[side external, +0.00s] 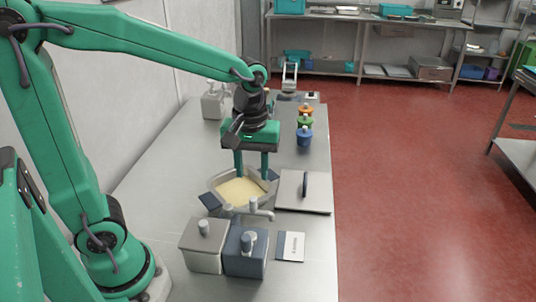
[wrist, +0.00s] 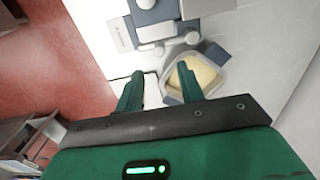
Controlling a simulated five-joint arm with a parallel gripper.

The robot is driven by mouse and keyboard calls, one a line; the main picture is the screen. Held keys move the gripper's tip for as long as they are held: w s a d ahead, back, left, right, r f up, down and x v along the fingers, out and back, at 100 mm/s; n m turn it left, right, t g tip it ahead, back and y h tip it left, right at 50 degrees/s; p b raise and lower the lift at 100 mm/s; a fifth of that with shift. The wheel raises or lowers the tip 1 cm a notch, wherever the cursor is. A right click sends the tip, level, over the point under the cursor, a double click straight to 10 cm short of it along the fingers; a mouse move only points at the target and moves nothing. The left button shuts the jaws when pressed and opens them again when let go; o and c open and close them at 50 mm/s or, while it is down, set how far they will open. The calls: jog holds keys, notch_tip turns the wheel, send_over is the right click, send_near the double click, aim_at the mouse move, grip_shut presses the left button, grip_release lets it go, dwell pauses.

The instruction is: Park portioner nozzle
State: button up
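A pale grey portioner nozzle (side external: 262,212) reaches sideways above a blue and a white-grey block, by the near rim of the kettle. It also shows in the wrist view (wrist: 158,47). Its exact pivot and outlet are too small to make out. The square grey kettle (side external: 215,203) holds a pale yellow mass (side external: 240,190); in the wrist view the kettle (wrist: 223,72) lies beside the right finger. My gripper (side external: 252,176) points down over the kettle's far side, fingers apart with nothing between them. It also shows in the wrist view (wrist: 157,92).
A flat square lid (side external: 290,196) with a dark handle lies right of the kettle.

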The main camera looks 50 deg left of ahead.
jog(key=shift+r, duration=2.35)
